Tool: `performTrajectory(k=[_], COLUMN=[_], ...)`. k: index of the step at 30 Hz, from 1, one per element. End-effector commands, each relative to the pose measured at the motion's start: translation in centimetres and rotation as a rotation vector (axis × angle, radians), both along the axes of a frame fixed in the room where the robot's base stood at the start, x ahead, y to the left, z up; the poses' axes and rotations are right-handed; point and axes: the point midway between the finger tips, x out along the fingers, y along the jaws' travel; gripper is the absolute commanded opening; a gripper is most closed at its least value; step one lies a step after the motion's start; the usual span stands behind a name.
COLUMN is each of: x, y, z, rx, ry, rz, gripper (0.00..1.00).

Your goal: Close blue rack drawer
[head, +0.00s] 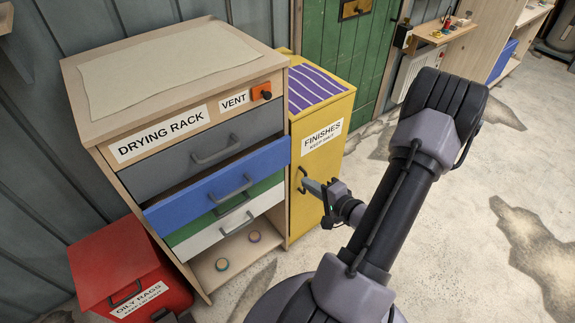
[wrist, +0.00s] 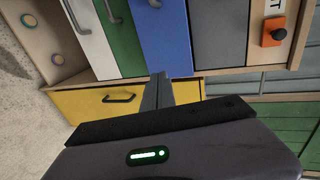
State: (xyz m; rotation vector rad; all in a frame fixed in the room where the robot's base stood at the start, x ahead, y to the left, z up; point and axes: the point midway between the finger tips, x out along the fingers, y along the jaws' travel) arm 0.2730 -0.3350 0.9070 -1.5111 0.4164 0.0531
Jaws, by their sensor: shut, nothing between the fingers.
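The drying rack's blue drawer (head: 190,202) sticks out from the rack (head: 98,138), with a dark gap above its front and its handle (head: 231,190) facing forward. In the wrist view, turned sideways, the blue front (wrist: 165,38) is just beyond the fingertips. My gripper (head: 306,182) is shut and empty, to the right of the drawer, in front of the yellow cabinet.
Grey (head: 203,150), green (head: 180,233) and white (head: 205,241) drawer fronts sit around the blue one. The yellow finishes cabinet (head: 310,165) stands close on the right. A red oily-rags bin (head: 118,262) stands at the left. Open floor (head: 440,225) lies to the right.

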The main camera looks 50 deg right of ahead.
Motion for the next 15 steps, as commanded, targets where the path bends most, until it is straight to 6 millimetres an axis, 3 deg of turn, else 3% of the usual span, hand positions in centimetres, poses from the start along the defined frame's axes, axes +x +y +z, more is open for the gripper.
performTrajectory(k=[15], x=[9.8], y=[-2.3], z=[-3.1], rx=[-0.004], ry=[0.000], rz=[0.005], gripper=[0.00])
